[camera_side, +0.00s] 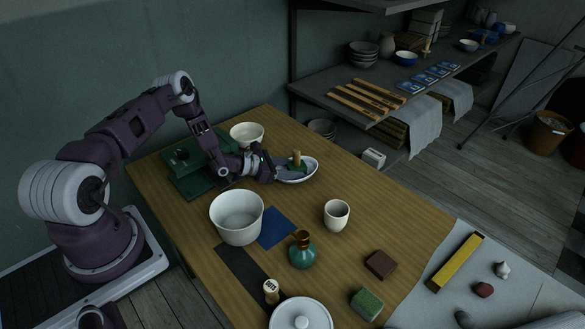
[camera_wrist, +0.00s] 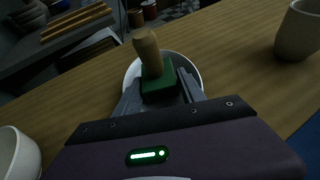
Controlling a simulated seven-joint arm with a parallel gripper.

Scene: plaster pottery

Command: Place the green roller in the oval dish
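The green roller, a green block with an upright wooden handle (camera_side: 297,156), is at the white oval dish (camera_side: 311,170). In the wrist view the roller (camera_wrist: 150,55) stands between my two fingers, slightly tilted, with the dish rim (camera_wrist: 196,72) around and behind it. My gripper (camera_side: 285,172) reaches in from the left, low over the dish, its fingers close against the sides of the green block. My gripper also shows in the wrist view (camera_wrist: 160,92). The block's underside is hidden, so I cannot tell whether it touches the dish floor.
A white bowl (camera_side: 246,133) stands behind my wrist, beside a dark green press (camera_side: 190,165). A large white bowl (camera_side: 237,218), a cream cup (camera_side: 337,215) and a teal vase (camera_side: 302,252) stand nearer the front. Bare wood lies right of the dish.

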